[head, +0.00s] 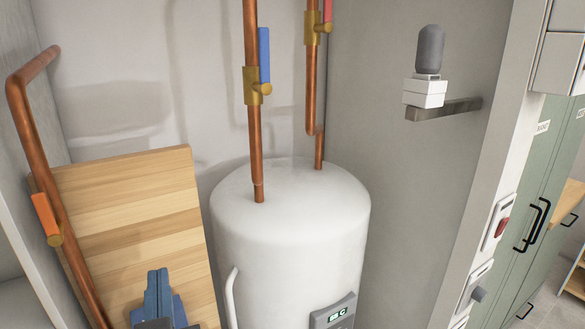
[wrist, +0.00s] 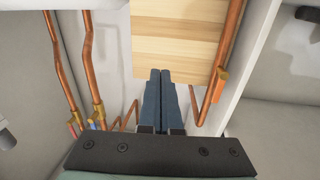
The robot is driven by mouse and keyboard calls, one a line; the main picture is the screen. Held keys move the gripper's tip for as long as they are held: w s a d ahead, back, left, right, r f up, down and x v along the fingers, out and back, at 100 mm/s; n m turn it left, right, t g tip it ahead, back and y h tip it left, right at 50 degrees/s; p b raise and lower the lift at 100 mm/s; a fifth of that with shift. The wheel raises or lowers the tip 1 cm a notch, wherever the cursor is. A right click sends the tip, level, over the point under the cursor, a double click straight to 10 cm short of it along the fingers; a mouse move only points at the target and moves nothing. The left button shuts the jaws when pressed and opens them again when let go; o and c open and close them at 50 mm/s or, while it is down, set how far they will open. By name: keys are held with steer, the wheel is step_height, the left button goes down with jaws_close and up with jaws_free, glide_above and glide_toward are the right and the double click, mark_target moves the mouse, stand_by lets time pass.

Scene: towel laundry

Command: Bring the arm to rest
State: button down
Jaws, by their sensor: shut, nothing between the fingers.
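My gripper (head: 157,290) shows at the lower left of the head view, in front of a wooden board. Its blue fingers point up and are together with nothing between them. In the wrist view my gripper (wrist: 160,76) reaches toward the lower part of the wooden board (wrist: 175,40). The fingers lie side by side, shut. I cannot tell how far the fingertips are from the board. The rest of my arm is out of the head view below.
A white water tank (head: 290,225) stands right of my gripper. A copper pipe with an orange-handled valve (head: 46,218) runs close on the left. The wooden board (head: 135,210) leans behind.

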steer(key=s+d+r+m+t+h, duration=0.1)
steer(key=d+r+t+h, duration=0.1)
steer(key=d+r, duration=0.4)
steer(key=s+d+r+m+t+h+b, duration=0.1)
steer(key=d+r+t, duration=0.4)
steer(key=r, duration=0.7)
steer(key=s+d+r+m+t+h, duration=0.2)
steer(key=s+d+r+t+h, duration=0.1)
steer(key=d+r, duration=0.4)
step_height(320, 180, up, 3)
steer(key=shift+s+r+m+t+h, duration=0.1)
steer(key=shift+s+m+t+h, duration=0.15)
steer(key=shift+m+t+h, duration=0.45)
steer(key=shift+a+n+b, duration=0.1)
steer(key=shift+n+b, duration=0.2)
